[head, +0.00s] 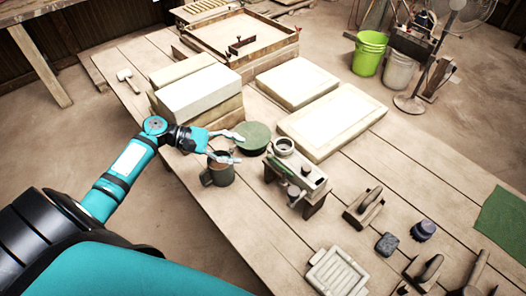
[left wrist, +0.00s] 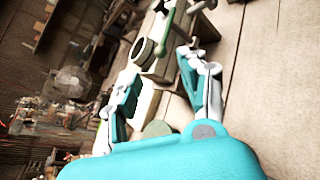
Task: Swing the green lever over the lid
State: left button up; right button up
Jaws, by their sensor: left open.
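The tile press (head: 310,176) stands on the plank table, a pale metal block on dark legs. A green lever (head: 279,167) lies along its left side. It also shows in the left wrist view (left wrist: 168,30), at the top. A round ring-shaped part (head: 284,146) sits at the press's far end and shows large in the wrist view (left wrist: 142,52). I cannot tell the lid apart clearly. My left gripper (head: 238,149) is open and empty, left of the press and apart from the lever. Its fingers point toward the press. My right gripper is out of view.
A dark mug (head: 218,171) stands just below my left gripper, and a round green disc (head: 253,136) lies by its upper finger. Pale slabs (head: 333,121) lie beyond the press. A wooden float (head: 364,209) and a slotted tray (head: 337,273) lie nearer.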

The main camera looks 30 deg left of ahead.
aim_at(281, 166)
pick_arm(q)
jog(key=p+x, duration=0.1)
jog(key=x, duration=0.7)
jog(key=shift+d, duration=0.15)
grip_shut()
jog(key=shift+f, duration=0.1)
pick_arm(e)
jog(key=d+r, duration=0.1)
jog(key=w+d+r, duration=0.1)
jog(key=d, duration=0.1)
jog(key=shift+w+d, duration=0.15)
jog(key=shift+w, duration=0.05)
